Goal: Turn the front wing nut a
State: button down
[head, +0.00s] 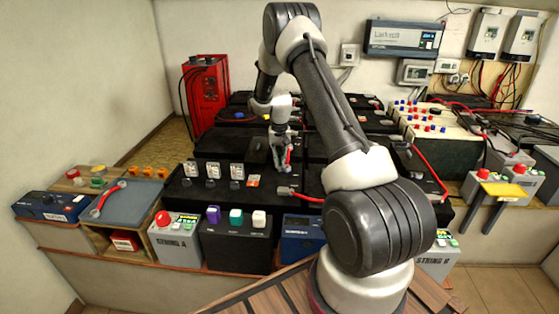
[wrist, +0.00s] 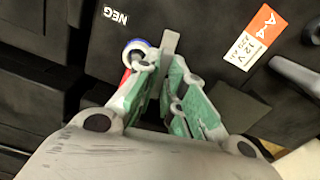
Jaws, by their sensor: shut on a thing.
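My gripper (head: 282,166) points down over the black batteries in the middle of the bench. In the wrist view its two green-padded fingers (wrist: 163,80) close in toward each other around a grey metal piece (wrist: 170,42), which sticks up between the tips and appears to be the front wing nut. Most of it is hidden by the fingers. A round terminal piece with blue, white and red parts (wrist: 137,52) sits beside the left fingertip. The black battery top (wrist: 215,25) bears a NEG mark and an orange and white A-4 label (wrist: 250,40).
A red cable (head: 305,197) runs low across the front batteries. A grey tray with a red wrench (head: 108,198) lies at the left. The String A box (head: 175,245) and a black box with coloured knobs (head: 236,245) line the front edge. A red cabinet (head: 205,95) stands behind.

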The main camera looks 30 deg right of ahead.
aim_at(280, 162)
jog(key=shift+m, duration=0.8)
jog(key=c, duration=1.5)
grip_release()
notch_tip(280, 162, up, 12)
